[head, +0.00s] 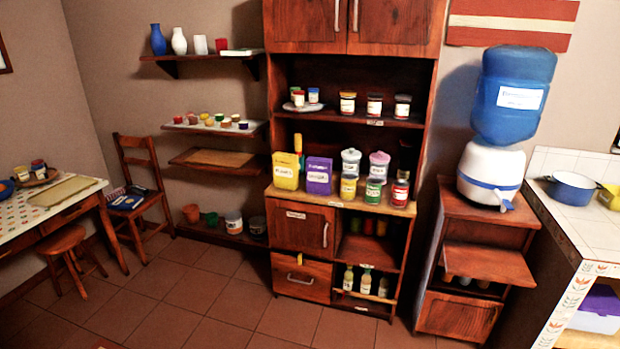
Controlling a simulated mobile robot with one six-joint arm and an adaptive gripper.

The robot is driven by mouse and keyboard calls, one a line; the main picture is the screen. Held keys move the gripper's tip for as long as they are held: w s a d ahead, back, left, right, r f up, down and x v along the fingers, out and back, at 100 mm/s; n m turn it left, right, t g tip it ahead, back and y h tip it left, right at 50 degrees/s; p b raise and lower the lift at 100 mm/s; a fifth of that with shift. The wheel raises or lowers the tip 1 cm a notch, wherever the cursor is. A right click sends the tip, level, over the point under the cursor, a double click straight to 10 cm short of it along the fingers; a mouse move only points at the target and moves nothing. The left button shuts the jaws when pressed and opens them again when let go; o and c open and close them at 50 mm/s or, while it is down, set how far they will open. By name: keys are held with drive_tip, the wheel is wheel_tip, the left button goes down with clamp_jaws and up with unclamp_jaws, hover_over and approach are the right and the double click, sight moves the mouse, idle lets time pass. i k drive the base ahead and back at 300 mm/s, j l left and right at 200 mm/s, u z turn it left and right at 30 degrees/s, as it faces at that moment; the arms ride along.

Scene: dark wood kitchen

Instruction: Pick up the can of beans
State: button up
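Several cans and jars stand in a wooden cabinet in the head view, and I cannot read which one is the can of beans. On the cabinet's counter are a small yellow can (349,187), a green can (373,191) and a red container (400,192), all upright near the front edge. My gripper is not in view.
A yellow box (286,171), a purple box (319,176) and two lidded pots share the counter. A water dispenser (491,172) stands right of the cabinet. A chair (139,188) and stool (68,255) stand left. The tiled floor (213,308) before the cabinet is clear.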

sight(400, 187)
drive_tip(key=i+j+z, duration=0.2)
drive_tip(key=i+j, duration=0.15)
drive_tip(key=i, duration=0.4)
drive_tip(key=i+j+z, duration=0.2)
drive_tip(key=i+j, duration=0.25)
drive_tip(key=i, duration=0.25)
drive_tip(key=i+j+z, duration=0.15)
drive_tip(key=i+j, duration=0.4)
drive_tip(key=i, duration=0.15)
